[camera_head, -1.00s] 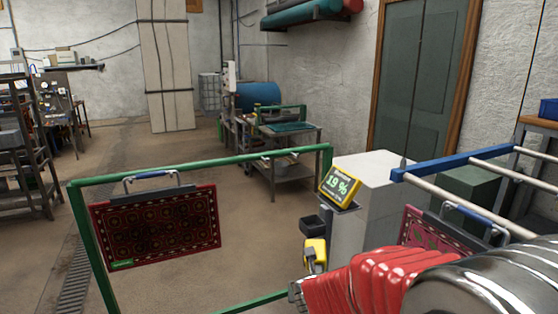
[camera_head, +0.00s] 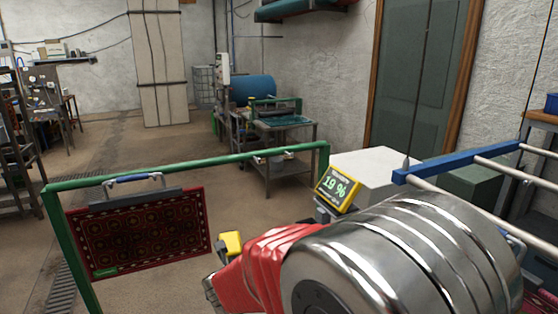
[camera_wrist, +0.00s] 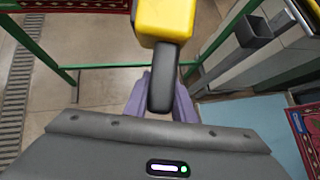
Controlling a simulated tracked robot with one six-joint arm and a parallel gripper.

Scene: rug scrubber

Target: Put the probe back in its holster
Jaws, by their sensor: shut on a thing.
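The probe has a yellow head and a dark handle. It shows in the wrist view (camera_wrist: 166,20) and at the lower middle of the head view (camera_head: 231,243). My gripper (camera_wrist: 163,88) is shut on the dark handle, with the yellow head beyond the fingertips. The holster, an open black box (camera_wrist: 253,30), is fixed to the pale cabinet at upper right in the wrist view. The probe is to the left of it and apart from it. In the head view my arm hides most or all of the holster.
A green rail frame (camera_head: 190,163) with a hanging red rug sample (camera_head: 138,235) stands at left. A pale cabinet (camera_head: 375,172) carries a yellow display (camera_head: 338,187) reading 19 %. A blue-ended rack (camera_head: 455,164) is at right. Open floor lies behind the frame.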

